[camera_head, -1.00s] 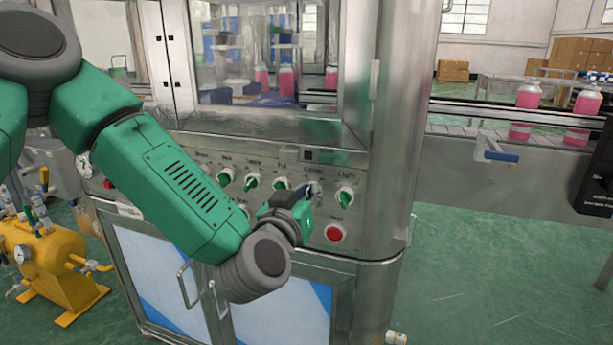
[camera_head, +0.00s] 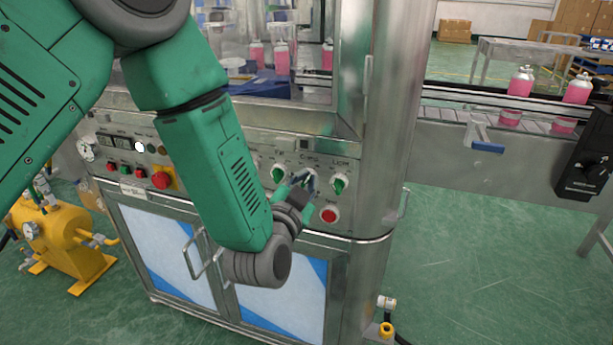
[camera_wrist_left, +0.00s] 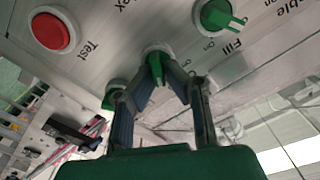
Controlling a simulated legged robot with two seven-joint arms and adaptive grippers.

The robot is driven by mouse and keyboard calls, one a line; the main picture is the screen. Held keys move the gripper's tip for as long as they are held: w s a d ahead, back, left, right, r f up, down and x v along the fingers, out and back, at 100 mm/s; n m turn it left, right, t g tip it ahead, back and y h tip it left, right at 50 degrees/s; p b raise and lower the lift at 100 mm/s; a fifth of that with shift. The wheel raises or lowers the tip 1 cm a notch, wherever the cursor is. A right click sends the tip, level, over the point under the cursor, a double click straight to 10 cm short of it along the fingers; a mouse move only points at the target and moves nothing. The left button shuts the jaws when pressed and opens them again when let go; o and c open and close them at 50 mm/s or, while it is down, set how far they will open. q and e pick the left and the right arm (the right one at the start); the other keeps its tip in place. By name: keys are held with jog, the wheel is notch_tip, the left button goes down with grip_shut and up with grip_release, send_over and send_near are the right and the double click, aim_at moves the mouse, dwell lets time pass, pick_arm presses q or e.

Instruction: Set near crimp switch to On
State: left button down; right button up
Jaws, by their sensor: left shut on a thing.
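The crimp switch (camera_wrist_left: 155,66) is a green knob on the steel panel, between the Fill and Light switches. My left gripper (camera_wrist_left: 157,62) is shut on it, with a fingertip on each side of the knob. In the head view my left gripper (camera_head: 305,181) reaches the panel under the crimp label and mostly hides the knob. The knob's exact setting cannot be read there. My right gripper is not in view.
The green Light switch (camera_head: 339,184) and red Test button (camera_head: 329,215) sit close by. The Fill switch (camera_head: 278,173) is on the other side. A conveyor (camera_head: 450,115) with pink bottles extends right. A yellow tank (camera_head: 60,245) stands at lower left.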

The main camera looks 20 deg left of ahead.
pick_arm(q)
jog(key=shift+s+f, duration=0.15)
jog(key=shift+f, duration=0.2)
jog(key=c, duration=1.7)
grip_release()
jog(key=shift+r, duration=0.1)
jog(key=shift+r, duration=0.1)
jog(key=s, duration=1.1)
jog(key=shift+s+a, duration=0.15)
jog(key=shift+s, duration=0.2)
jog(key=shift+f, duration=0.2)
